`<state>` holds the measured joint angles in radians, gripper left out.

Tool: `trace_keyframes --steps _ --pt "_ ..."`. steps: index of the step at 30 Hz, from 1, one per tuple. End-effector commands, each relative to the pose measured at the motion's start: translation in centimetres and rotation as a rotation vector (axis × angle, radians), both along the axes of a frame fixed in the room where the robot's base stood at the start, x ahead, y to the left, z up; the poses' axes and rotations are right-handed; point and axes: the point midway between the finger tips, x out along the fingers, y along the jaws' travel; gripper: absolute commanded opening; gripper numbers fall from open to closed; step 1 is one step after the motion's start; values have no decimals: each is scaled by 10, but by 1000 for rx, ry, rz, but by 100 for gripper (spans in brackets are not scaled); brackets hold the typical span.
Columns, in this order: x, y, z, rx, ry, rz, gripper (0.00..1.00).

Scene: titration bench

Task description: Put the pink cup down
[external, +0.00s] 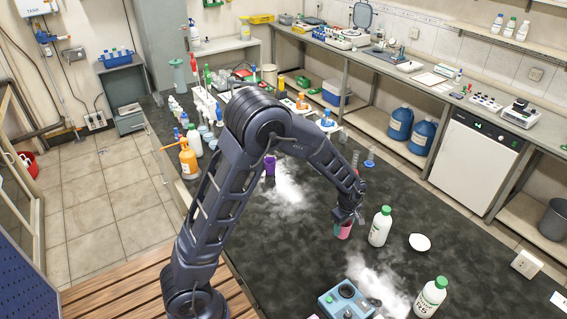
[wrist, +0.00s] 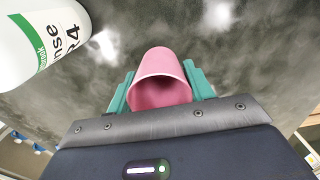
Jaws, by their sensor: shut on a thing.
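The pink cup (external: 343,230) is in my gripper (external: 345,218) over the dark bench top, left of a white bottle. In the wrist view the pink cup (wrist: 162,80) sits between the two green fingers of my gripper (wrist: 165,85), which are shut on its sides. Its open mouth faces the wrist camera. In the external view its lower part is at or just above the bench; I cannot tell whether it touches.
A white bottle with a green cap (external: 380,227) stands close to the right of the cup; a labelled bottle (wrist: 38,38) is near in the wrist view. A white dish (external: 420,242) lies further right. A second bottle (external: 431,296) and a blue-grey device (external: 346,301) stand in front.

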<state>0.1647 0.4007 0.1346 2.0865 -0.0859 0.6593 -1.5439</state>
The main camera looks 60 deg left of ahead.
Motion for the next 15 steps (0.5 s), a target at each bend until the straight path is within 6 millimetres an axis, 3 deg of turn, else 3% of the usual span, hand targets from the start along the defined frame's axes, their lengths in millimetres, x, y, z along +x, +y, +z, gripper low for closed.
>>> trace_keyframes --steps 15 --pt "0 0 -46 0 1 0 30"
